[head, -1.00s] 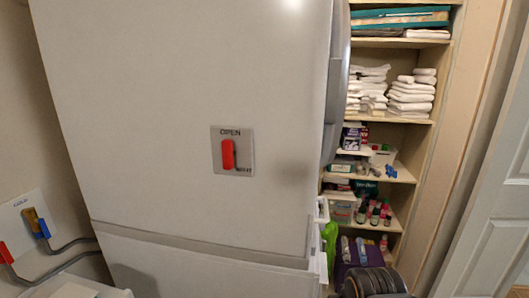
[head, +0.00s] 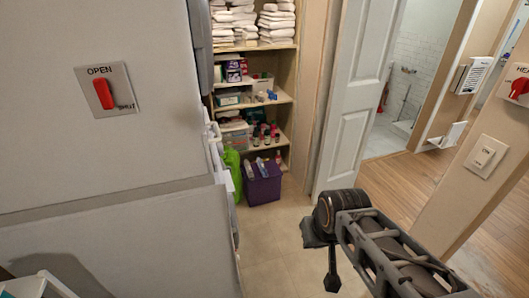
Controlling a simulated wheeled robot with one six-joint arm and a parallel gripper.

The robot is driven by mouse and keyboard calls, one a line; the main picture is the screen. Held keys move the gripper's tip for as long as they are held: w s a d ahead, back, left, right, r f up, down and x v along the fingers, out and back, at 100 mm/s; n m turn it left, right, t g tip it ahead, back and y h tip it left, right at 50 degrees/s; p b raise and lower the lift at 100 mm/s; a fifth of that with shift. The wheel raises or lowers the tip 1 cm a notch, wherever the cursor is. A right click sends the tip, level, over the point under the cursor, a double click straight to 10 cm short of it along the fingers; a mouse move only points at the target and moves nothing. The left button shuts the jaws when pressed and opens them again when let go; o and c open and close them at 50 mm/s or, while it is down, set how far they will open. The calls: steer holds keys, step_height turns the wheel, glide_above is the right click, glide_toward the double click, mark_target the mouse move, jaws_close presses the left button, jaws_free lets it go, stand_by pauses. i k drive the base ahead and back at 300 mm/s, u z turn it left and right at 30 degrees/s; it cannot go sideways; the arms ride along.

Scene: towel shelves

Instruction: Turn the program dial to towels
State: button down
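I see no dial marked with towels. A red lever (head: 103,93) sits on a grey plate marked OPEN on the large white cabinet face at the left. A red knob (head: 519,88) on a white plate shows at the right edge; its lettering is cut off. Part of my arm reaches in from the lower right.
Shelves (head: 270,47) with folded white towels (head: 277,22) and bottles stand behind the cabinet. A purple bin (head: 263,184) stands on the floor below. A white door (head: 358,100) is beside an opening to a tiled room. A switch (head: 487,153) is on the right wall. The middle floor is clear.

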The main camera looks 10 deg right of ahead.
mark_target(219, 144)
steer(key=z, duration=0.45)
steer(key=k, duration=0.65)
steer(key=z, duration=0.75)
steer(key=i, duration=1.35)
steer(key=u, duration=1.25)
steer(key=i, duration=0.9)
steer(key=u, duration=1.05)
steer(key=i, duration=0.2)
steer(key=z, duration=0.85)
steer(key=k, duration=0.4)
steer(key=u, duration=1.3)
steer(key=i, duration=0.5)
